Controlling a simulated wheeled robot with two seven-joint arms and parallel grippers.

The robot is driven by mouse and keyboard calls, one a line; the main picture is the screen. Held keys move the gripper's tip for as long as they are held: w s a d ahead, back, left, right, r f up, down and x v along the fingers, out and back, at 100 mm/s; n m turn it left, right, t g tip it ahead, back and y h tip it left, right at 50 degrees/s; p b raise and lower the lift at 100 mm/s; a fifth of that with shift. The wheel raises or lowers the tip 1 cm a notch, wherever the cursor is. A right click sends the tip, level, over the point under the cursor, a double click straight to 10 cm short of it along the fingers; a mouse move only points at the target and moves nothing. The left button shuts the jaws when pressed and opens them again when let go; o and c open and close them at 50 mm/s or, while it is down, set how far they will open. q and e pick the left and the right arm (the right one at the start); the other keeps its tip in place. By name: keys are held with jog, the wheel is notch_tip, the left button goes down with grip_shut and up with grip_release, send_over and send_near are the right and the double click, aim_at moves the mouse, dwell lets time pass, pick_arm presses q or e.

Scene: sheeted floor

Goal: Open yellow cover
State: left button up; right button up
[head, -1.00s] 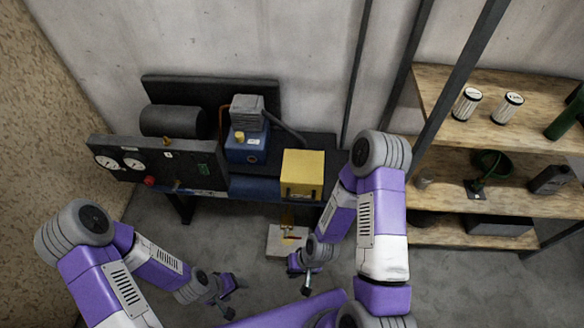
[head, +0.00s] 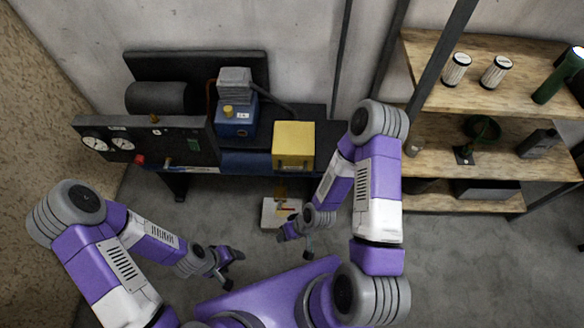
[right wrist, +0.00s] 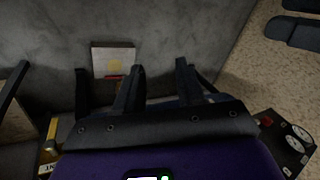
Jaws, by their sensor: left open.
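The yellow cover (head: 293,140) is a boxy yellow housing at the right end of the dark machine bench, with a dark handle-like strip low on its front. It looks shut. My left gripper (head: 228,263) is open and empty, low over the floor in front of the bench, left of the cover and apart from it. My right gripper (head: 297,240) is below the cover in the head view, apart from it, with its fingers spread and nothing between them. Its dark fingers also show in the right wrist view (right wrist: 158,75).
A blue unit (head: 236,122) with a grey top stands left of the cover. Gauges (head: 108,141) and a red knob (head: 140,160) are at the bench's left. A whitish panel (head: 270,214) lies on the floor. Wooden shelves (head: 450,160) stand at right.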

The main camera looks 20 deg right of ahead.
jog(key=w+d+n+t+y, duration=0.1)
jog(key=w+d+n+t, duration=0.1)
jog(key=w+n+t, duration=0.35)
jog(key=n+t+p, duration=0.3)
jog(key=n+t, duration=0.5)
jog(key=n, duration=0.7)
send_near(293, 171)
jog(key=w+f, duration=0.1)
jog(key=w, duration=0.2)
jog(key=shift+y, duration=0.3)
jog(key=x, duration=0.3)
jog(key=b+x, duration=0.1)
jog(key=x, duration=0.3)
jog(key=shift+a+f+b, duration=0.15)
jog(key=shift+a+b, duration=0.15)
jog(key=shift+a, duration=0.1)
grip_shut()
